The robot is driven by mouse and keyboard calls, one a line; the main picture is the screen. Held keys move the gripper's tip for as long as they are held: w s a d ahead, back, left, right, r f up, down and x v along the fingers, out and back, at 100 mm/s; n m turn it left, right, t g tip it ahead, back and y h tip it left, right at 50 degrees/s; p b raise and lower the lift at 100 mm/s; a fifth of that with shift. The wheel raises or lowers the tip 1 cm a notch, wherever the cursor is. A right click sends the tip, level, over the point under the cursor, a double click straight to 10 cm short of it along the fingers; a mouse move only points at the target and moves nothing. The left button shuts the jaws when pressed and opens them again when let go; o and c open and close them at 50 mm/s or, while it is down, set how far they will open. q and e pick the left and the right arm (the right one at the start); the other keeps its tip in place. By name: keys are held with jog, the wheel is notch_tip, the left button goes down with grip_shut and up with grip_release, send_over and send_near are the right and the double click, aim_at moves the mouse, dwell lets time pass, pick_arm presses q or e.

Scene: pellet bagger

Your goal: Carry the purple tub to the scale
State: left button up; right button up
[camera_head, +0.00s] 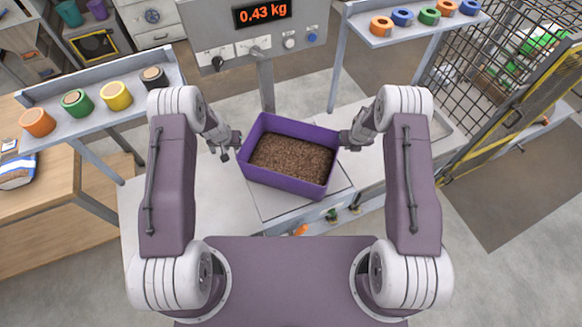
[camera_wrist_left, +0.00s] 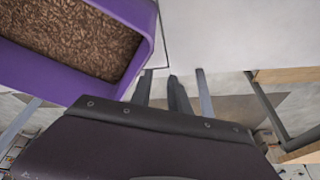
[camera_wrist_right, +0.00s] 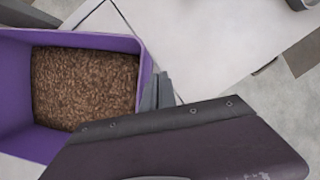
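The purple tub (camera_head: 290,185), filled with brown pellets (camera_head: 290,160), sits at a slant over the scale's flat plate (camera_head: 332,196); it looks level. The scale's display (camera_head: 262,13) reads 0.43 kg. My left gripper (camera_head: 231,147) is just off the tub's left side, with its fingers apart and nothing between them. The tub also shows in the left wrist view (camera_wrist_left: 95,80), beside those fingers. My right gripper (camera_head: 348,140) is at the tub's right wall. In the right wrist view its fingers (camera_wrist_right: 158,92) are close together against the tub wall (camera_wrist_right: 146,75); whether they grip it is unclear.
Shelves with coloured rolls stand at left (camera_head: 100,95) and right (camera_head: 420,22). A wooden table (camera_head: 70,195) with a bag (camera_head: 15,165) is at left. A wire cage (camera_head: 500,70) stands at right. The pale bench (camera_head: 190,195) is clear left of the tub.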

jog(key=o, duration=0.3)
jog(key=shift+s, duration=0.1)
pick_arm(q)
jog(key=v, duration=1.2)
pick_arm(e)
jog(key=v, duration=1.2)
pick_arm(q)
jog(key=shift+s, duration=0.1)
